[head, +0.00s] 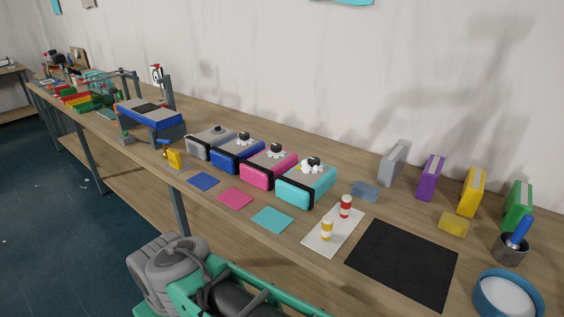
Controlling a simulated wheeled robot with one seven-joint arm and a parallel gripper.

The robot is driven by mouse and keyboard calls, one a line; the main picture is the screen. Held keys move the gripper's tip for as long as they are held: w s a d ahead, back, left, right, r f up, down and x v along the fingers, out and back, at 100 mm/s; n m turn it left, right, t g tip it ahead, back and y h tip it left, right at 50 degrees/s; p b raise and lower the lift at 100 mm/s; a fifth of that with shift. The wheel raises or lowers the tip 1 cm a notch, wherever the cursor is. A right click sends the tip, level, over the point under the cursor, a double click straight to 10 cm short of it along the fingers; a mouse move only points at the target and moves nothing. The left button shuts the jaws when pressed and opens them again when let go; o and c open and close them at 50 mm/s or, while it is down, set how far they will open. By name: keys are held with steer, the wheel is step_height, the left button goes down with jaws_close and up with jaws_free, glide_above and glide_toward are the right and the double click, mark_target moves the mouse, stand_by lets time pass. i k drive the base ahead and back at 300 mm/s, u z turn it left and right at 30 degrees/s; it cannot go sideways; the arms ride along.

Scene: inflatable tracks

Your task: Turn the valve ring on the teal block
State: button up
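The teal block (304,190) stands on the long wooden bench near the middle of the head view. It is the front one in a row of similar blocks and has a grey top and a black band. A small dark and white fitting (313,164) sits on its top. It is too small to make out the ring's shape or how it is turned. My gripper is not in view. Parts of my own body show at the bottom, well short of the block.
Pink (267,172), blue (237,157) and grey (209,142) blocks stand close behind it to the left. A teal square (272,220) lies in front. Red and yellow bottles stand on a white sheet (323,247) to the right, beside a black mat (402,264).

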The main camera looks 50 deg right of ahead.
mark_target(313, 161)
steer(key=u, duration=0.2)
steer(key=i, duration=0.6)
steer(key=z, duration=1.95)
steer(key=i, duration=0.4)
steer(key=u, duration=0.35)
steer(key=k, duration=1.4)
steer(key=u, duration=1.45)
steer(key=i, duration=1.3)
steer(key=z, duration=1.35)
steer(key=i, duration=0.85)
steer(key=z, duration=0.95)
